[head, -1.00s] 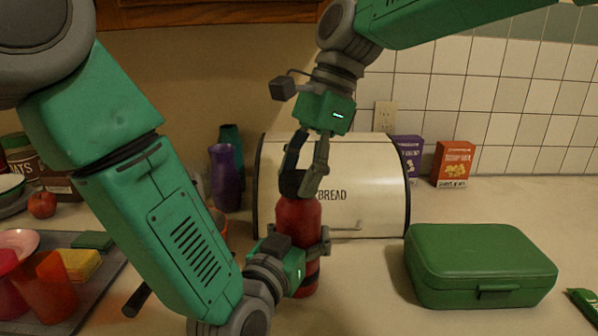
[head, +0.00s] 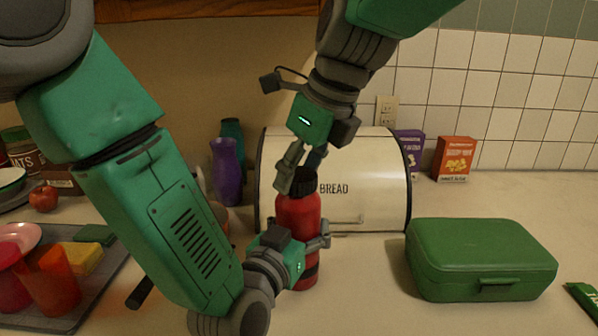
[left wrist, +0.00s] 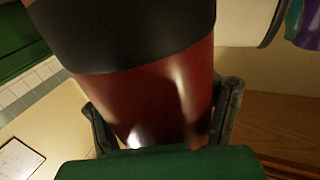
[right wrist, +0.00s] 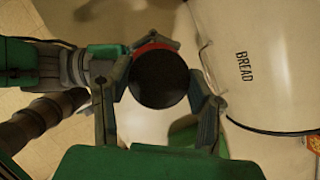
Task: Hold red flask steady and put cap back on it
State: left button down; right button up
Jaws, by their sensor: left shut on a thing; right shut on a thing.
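The red flask (head: 299,222) stands upright on the counter in front of the bread box. My left gripper (head: 299,243) is shut around its body from the left side. The left wrist view shows the red flask (left wrist: 160,95) with its black band between the two fingers. The black cap (head: 304,185) is at the flask's mouth. My right gripper (head: 298,180) comes from above and is shut on the cap. In the right wrist view the cap (right wrist: 159,80) is a dark disc between the fingers, with a sliver of red behind it. Whether its threads are engaged is hidden.
The white bread box (head: 375,185) is close behind the flask. A green lunch box (head: 480,255) lies to the right, with clear counter between. A purple vase (head: 226,172) stands behind left. A tray (head: 100,275) with cups and a yellow sponge (head: 82,259) is at left.

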jog(key=shift+w, duration=0.1)
jog(key=o, duration=0.8)
jog(key=shift+d, duration=0.1)
jog(key=shift+o, duration=0.2)
jog(key=shift+d, duration=0.1)
jog(key=shift+r, duration=0.15)
jog(key=shift+r, duration=2.15)
jog(key=shift+c, duration=0.2)
